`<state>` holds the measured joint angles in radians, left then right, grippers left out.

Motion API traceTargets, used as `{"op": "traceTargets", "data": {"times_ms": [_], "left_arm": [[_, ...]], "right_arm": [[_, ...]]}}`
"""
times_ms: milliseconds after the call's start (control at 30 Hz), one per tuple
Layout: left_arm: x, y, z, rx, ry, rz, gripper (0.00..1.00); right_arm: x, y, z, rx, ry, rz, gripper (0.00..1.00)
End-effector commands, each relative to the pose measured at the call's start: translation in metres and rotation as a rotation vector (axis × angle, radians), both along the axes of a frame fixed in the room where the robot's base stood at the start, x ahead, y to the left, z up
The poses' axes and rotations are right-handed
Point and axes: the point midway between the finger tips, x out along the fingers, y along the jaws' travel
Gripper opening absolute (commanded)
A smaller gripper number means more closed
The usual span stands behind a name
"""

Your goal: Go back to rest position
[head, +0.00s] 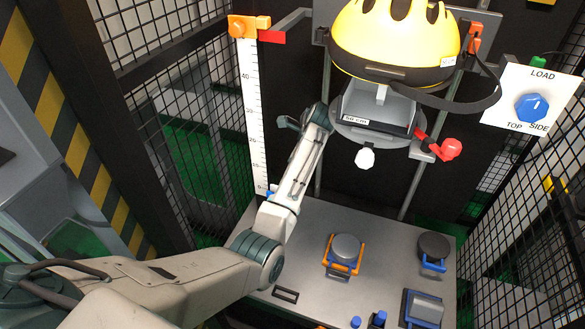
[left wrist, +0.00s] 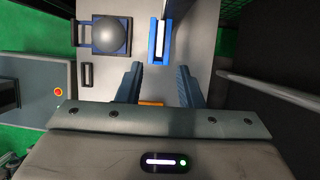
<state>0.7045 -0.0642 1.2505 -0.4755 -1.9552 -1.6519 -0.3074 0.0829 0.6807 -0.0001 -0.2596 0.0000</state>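My left arm reaches in from the left in the head view and ends beside the helmet carriage (head: 378,112); its fingers are not clear there. In the left wrist view my left gripper (left wrist: 159,68) is open, its two blue-grey fingers apart with nothing held between them. A yellow helmet (head: 395,40) with black vents sits on the carriage, its dark strap hanging to the right. My right gripper is in neither view.
Below is a grey base plate (head: 315,225) with an orange-framed round anvil (head: 345,248), a blue-framed dark puck (head: 434,246) and a blue-framed half-cylinder (head: 425,309). A height scale (head: 253,120) stands left, a red lever (head: 447,149) and blue dial (head: 531,107) right. Mesh walls enclose both sides.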

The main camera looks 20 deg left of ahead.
Motion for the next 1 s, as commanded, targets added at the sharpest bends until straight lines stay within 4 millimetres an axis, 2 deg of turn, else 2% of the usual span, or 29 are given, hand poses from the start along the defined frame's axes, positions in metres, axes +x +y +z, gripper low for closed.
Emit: {"op": "traceTargets", "data": {"times_ms": [267,367,433,567,700,833,1000], "left_arm": [[-0.001,0.000,-0.002,-0.001,-0.002,0.004,0.33],[-0.011,0.003,-0.014,-0.006,-0.020,0.037,0.33],[-0.024,0.006,-0.029,-0.017,-0.053,0.088,0.33],[-0.066,0.013,-0.067,-0.046,-0.145,0.236,0.33],[-0.119,0.018,-0.100,-0.088,-0.253,0.415,0.33],[-0.172,0.021,-0.119,-0.134,-0.346,0.578,0.33],[-0.242,0.020,-0.130,-0.207,-0.454,0.788,0.33]], "right_arm": [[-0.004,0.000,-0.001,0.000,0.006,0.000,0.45],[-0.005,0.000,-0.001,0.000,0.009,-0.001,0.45],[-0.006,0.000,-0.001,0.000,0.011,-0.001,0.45],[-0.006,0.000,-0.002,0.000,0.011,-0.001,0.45],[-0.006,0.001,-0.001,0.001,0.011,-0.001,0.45],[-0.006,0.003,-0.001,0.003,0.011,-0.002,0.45],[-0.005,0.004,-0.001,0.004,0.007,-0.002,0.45]]}}
